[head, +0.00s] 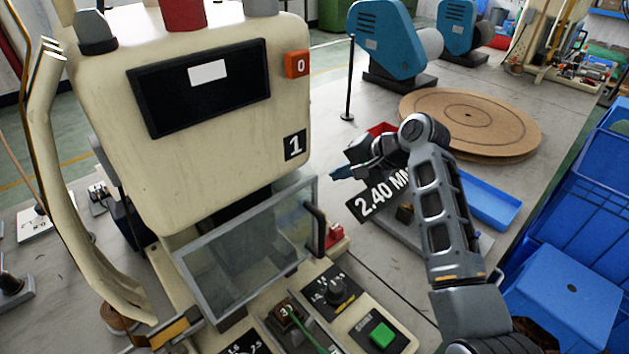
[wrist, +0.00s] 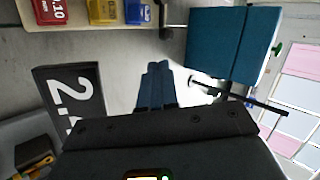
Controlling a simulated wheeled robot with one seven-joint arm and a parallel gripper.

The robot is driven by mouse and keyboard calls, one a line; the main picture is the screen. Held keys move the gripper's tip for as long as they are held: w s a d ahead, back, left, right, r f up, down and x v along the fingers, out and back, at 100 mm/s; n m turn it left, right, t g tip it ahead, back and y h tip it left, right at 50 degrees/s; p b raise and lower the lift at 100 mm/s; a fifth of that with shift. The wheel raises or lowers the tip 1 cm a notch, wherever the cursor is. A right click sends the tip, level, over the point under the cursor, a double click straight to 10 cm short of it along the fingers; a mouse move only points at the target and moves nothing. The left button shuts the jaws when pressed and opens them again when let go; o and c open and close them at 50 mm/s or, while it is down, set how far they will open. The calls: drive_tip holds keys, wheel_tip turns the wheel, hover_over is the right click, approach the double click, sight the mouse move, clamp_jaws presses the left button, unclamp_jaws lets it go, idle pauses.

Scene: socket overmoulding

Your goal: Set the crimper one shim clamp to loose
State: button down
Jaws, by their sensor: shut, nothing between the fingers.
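Crimper one (head: 200,130), a cream machine with a "1" plate (head: 294,146), fills the left of the head view. A clear guard (head: 250,250) with a dark handle covers its front. A small red part (head: 334,236) sits at its base, right of the guard; I cannot tell whether it is the shim clamp. My gripper (head: 342,173) is right of the crimper, apart from it, in front of the black "2.40 MM" sign. Its blue fingers (wrist: 158,85) are together and empty in the wrist view.
Below the guard are a black rotary knob (head: 338,290), a green button (head: 382,335) and a brown block (head: 288,314) with a green cable. The "2.40 MM" sign (head: 384,192) and a blue tray (head: 488,205) lie near my arm. Blue crates (head: 575,290) stand at right.

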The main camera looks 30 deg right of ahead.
drive_tip(key=x, duration=1)
drive_tip(key=shift+w+d, duration=0.1)
drive_tip(key=w+n+y+b, duration=0.1)
drive_tip(key=b, duration=0.1)
drive_tip(key=w+n+g+b, duration=0.1)
drive_tip(key=n+b, duration=0.1)
drive_tip(key=shift+w+d+f+g+y, duration=0.1)
drive_tip(key=shift+w+f+g+y, duration=0.1)
drive_tip(key=shift+g+y, duration=0.15)
drive_tip(key=w+n+g+y+b, duration=0.1)
drive_tip(key=n+b, duration=0.1)
drive_tip(key=b, duration=0.1)
drive_tip(key=shift+w+n+g, duration=0.25)
drive_tip(key=shift+w+n, duration=0.05)
drive_tip(key=shift+w, duration=0.1)
drive_tip(key=shift+w+a+b, duration=0.2)
drive_tip(key=shift+a+b, duration=0.15)
drive_tip(key=shift+b, duration=0.15)
drive_tip(key=shift+w+a+r+b, duration=0.15)
drive_tip(key=shift+w+a+b, duration=0.2)
drive_tip(key=shift+w+b, duration=0.3)
drive_tip(key=shift+w+a+b, duration=0.45)
drive_tip(key=shift+w+a, duration=0.15)
drive_tip(key=shift+w, duration=0.3)
drive_tip(key=shift+a+r, duration=0.1)
drive_tip(key=shift+a, duration=0.05)
